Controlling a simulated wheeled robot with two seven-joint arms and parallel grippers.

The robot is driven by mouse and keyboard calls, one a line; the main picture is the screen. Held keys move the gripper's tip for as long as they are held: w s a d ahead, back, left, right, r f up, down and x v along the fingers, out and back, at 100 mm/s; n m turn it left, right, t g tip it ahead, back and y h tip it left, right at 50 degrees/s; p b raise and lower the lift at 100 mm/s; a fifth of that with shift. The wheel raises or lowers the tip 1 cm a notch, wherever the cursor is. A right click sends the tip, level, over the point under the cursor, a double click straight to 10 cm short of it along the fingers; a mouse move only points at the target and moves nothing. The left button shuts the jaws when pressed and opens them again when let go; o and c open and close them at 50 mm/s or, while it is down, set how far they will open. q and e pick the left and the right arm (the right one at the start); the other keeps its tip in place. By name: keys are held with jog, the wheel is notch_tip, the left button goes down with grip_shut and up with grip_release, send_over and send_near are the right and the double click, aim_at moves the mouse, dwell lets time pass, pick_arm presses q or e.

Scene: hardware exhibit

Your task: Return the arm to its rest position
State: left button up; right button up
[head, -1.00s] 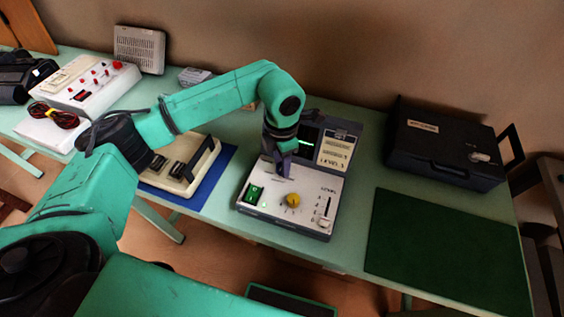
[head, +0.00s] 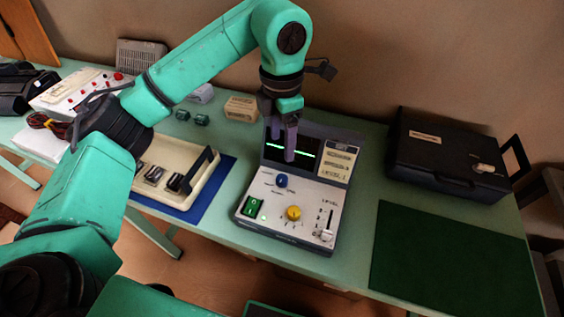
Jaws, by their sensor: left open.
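My left arm reaches in from the left, bends high over the table and points down. Its left gripper (head: 282,150) is open and empty, in front of the dark screen of the grey test device (head: 262,222). The fingers cover part of the screen and its green trace. The device's panel shows a green switch (head: 251,207), a blue knob (head: 281,181), a yellow knob (head: 293,213) and a level slider (head: 327,232). The fingers appear above the panel, apart from the knobs. My right gripper is not in view.
A black case (head: 445,155) stands at the back right, behind a dark green mat (head: 440,262). Left of the device, a cream tray (head: 172,165) with dark parts lies on a blue mat (head: 222,180). A white box with red knobs (head: 85,92) stands at the far left.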

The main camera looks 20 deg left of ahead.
pick_arm(q)
notch_tip(320, 180, up, 2)
jog(key=shift+r, duration=0.1)
dwell(0.4)
